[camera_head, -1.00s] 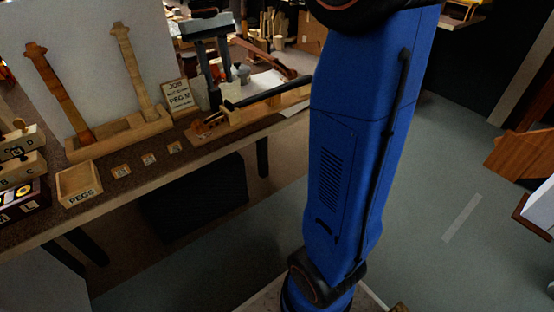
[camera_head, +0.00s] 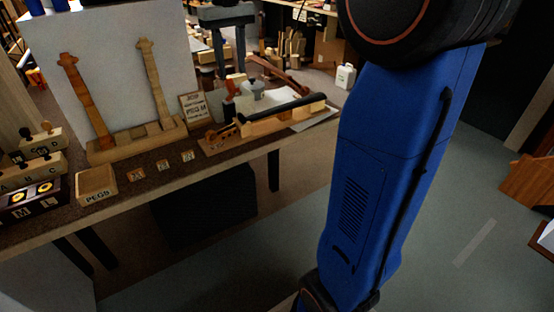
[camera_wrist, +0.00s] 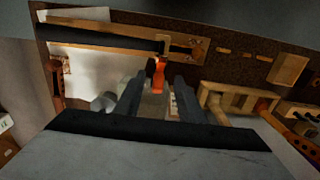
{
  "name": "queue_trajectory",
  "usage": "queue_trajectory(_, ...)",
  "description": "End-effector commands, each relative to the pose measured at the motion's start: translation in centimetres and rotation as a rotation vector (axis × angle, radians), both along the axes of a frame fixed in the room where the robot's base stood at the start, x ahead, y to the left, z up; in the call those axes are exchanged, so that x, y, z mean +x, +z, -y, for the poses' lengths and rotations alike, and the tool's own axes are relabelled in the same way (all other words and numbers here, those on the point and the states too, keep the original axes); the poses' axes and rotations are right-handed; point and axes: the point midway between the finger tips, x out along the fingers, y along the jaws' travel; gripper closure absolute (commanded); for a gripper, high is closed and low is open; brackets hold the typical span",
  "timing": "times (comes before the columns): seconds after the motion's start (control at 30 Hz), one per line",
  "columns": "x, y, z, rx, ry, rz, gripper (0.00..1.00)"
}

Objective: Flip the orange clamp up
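The orange clamp (camera_wrist: 159,75) shows in the wrist view beside the end of a black bar (camera_wrist: 100,37), in line with the gap between my fingers. In the head view a small orange-red part (camera_head: 231,88), likely the same clamp, stands behind the bar's left end; its exact tilt is hard to tell. My gripper (camera_head: 229,60) points down above and behind the bench fixture. Its two dark fingers are apart in the wrist view (camera_wrist: 157,97), with nothing held between them. No contact with the clamp is visible.
The fixture with the black bar (camera_head: 290,107) lies on the bench near a sign (camera_head: 194,108). Two violin necks (camera_head: 85,100) stand in a wooden rack to the left. A PEGS box (camera_head: 97,184) and small labelled tiles sit along the front edge. Open floor lies right.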

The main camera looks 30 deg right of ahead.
Motion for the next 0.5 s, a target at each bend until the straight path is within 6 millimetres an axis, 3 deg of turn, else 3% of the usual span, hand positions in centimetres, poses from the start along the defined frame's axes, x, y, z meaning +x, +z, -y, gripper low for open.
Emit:
queue_trajectory(0.2,0.1,3.6,0.0,0.0,0.0,0.002,0.64)
queue_trajectory(0.5,0.1,7.2,0.0,0.0,0.0,0.001,0.64)
